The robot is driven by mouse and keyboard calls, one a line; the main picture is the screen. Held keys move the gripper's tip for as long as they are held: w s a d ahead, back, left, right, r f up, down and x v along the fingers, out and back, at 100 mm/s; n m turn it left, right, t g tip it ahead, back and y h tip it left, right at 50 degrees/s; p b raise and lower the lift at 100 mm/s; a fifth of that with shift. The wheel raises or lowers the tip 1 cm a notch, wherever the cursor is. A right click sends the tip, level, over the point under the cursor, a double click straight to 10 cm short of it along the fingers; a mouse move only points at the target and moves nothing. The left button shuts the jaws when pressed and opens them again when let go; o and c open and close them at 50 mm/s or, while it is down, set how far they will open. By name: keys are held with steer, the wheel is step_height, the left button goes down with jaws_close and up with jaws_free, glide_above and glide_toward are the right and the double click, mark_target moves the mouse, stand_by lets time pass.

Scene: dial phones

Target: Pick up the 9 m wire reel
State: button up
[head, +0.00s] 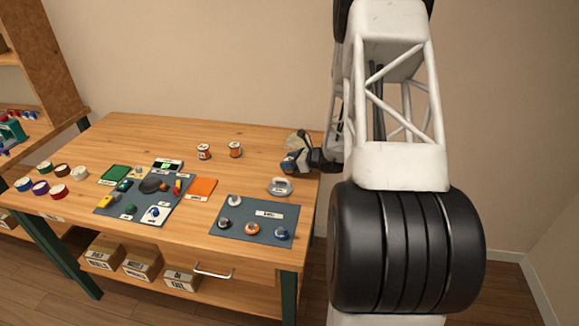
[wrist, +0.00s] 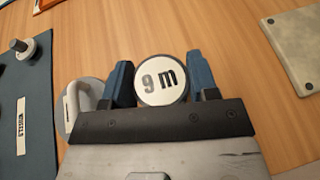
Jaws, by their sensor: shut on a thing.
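My gripper (wrist: 160,82) is shut on the 9 m wire reel (wrist: 161,79), with one blue fingertip on each side of it. In the wrist view the reel shows its round white top with "9 m" in black and a dark rim. In the head view my gripper (head: 297,160) is at the right end of the wooden table, and the reel is not clearly visible there. I cannot tell whether the reel touches the table. Two other reels, one left (head: 204,152) and one right (head: 235,149), stand to the left of my gripper on the table.
A grey object with a handle (head: 279,186) sits near my gripper, also in the wrist view (wrist: 77,104). A blue-grey mat (head: 257,214) with several knobs lies in front. Coloured tape rolls (head: 60,170) are at the left.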

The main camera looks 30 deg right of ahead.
steer(key=shift+r, duration=0.15)
steer(key=shift+r, duration=4.85)
